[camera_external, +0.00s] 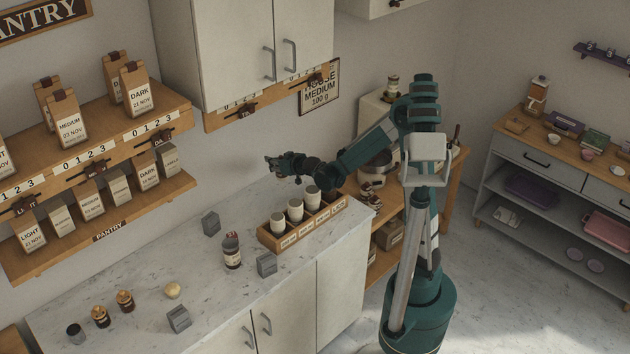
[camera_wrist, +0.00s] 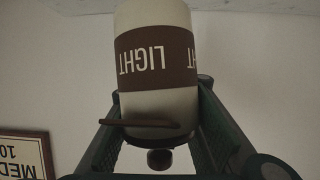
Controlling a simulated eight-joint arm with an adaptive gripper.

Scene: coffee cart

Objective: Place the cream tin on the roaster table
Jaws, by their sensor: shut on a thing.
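My gripper (camera_wrist: 155,125) is shut on a cream tin (camera_wrist: 155,105) with a brown band that reads LIGHT. The roaster table (camera_external: 455,166) is wooden and stands beyond the counter's right end, partly hidden behind my arm. A pale roaster (camera_external: 374,116) stands on it.
The wooden crate (camera_external: 291,241) on the counter holds several cream containers. A dark labelled tin (camera_external: 232,252), grey blocks (camera_external: 266,265) and small jars (camera_external: 125,301) stand on the counter (camera_external: 225,316). Wall cabinets (camera_external: 262,50) and a framed sign (camera_external: 319,87) are behind my arm.

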